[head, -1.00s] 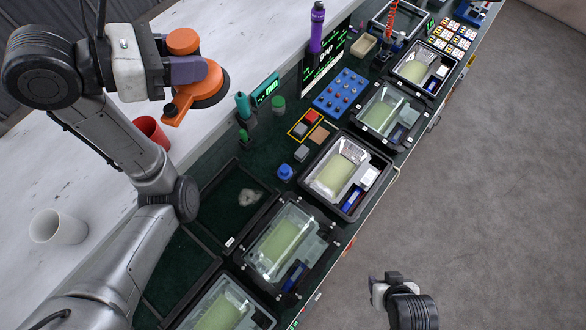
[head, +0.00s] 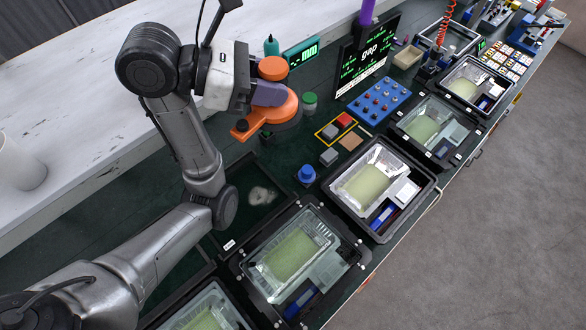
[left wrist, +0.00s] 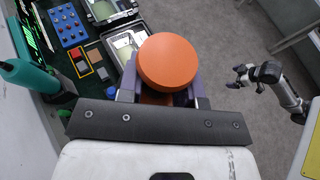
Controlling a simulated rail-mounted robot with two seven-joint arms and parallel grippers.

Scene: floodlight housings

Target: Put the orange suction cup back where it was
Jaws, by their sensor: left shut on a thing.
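The orange suction cup (head: 273,106) is in my left gripper (head: 268,92), whose purple fingers are shut around it. I hold it above the back of the green bench, near a green-capped jar (head: 309,103). Its dark pad faces down. In the left wrist view the cup's round orange top (left wrist: 169,62) sits between the fingers (left wrist: 160,92). My right gripper (left wrist: 242,76) shows small and far off at the right of that view, empty-looking, its jaws unclear. It is outside the head view.
Floodlight housings (head: 382,184) stand in a row along the bench's front edge. A teal bottle (head: 271,46), a display (head: 367,57), a blue button panel (head: 379,101) and a blue knob (head: 306,174) stand nearby. A dark framed mat (head: 262,195) with a pale smudge lies below the cup.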

